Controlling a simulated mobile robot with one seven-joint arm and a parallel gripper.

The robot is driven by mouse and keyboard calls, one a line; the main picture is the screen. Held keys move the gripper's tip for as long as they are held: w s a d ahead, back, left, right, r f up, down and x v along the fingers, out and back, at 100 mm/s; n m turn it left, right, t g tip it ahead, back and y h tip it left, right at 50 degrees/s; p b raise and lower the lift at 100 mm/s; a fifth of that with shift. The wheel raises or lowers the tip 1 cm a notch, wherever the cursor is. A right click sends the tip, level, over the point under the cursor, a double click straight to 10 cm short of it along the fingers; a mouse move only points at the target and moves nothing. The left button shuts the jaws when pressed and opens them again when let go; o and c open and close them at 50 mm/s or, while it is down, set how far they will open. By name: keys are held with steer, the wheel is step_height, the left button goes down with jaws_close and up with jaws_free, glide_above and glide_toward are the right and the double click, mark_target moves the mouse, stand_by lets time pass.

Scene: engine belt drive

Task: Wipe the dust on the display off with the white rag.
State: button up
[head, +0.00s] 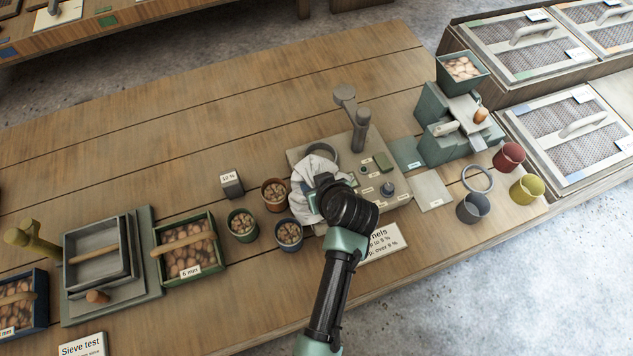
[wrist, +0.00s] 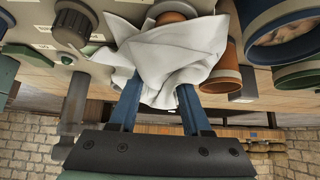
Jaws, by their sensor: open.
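The white rag (head: 308,187) lies crumpled on the left part of the grey instrument panel (head: 305,155), draped toward its left edge. My gripper (head: 323,184) is right over the rag and hides part of it. In the wrist view the rag (wrist: 165,60) bunches up between and in front of the two blue fingers of my gripper (wrist: 158,92). The fingers are apart, and the rag covers their tips. I cannot make out the display or any dust; the rag and my arm cover part of the panel.
Brown, green and blue cups of nuts (head: 274,195) (head: 242,225) (head: 289,235) stand close left of the panel. A grey post (head: 362,130) rises at its back. A knob (head: 388,188) sits on its right. The table's back left is clear.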

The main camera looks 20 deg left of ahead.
steer(key=shift+f, duration=0.1)
jaws_close()
steer(key=shift+s+f, duration=0.1)
stand_by(0.3)
